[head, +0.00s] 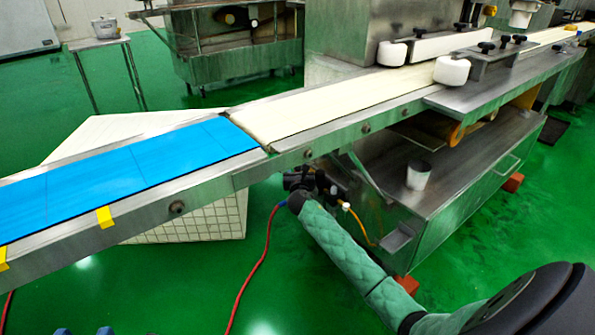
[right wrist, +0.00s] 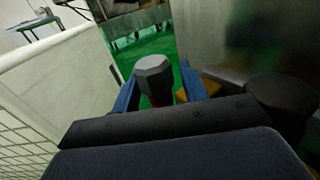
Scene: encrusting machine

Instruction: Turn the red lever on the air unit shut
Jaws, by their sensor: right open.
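The air unit (head: 322,183) is a small dark cluster below the conveyor's near side, with a red hose and a yellow tube at it. My right arm reaches up to it, and the arm's end covers part of it. In the right wrist view, a grey faceted knob (right wrist: 154,74) stands between the two blue fingers of my right gripper (right wrist: 158,88), which is open. A bit of red (right wrist: 153,101) shows under the knob; I cannot tell the lever's angle. Two small blue tips at the head view's bottom left edge may be my left gripper (head: 84,331).
The conveyor with a blue belt (head: 130,165) and a cream belt (head: 330,103) runs above the air unit. A white gridded crate (head: 225,215) stands left of it, a steel cabinet (head: 450,195) right. The red hose (head: 262,265) trails over open green floor.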

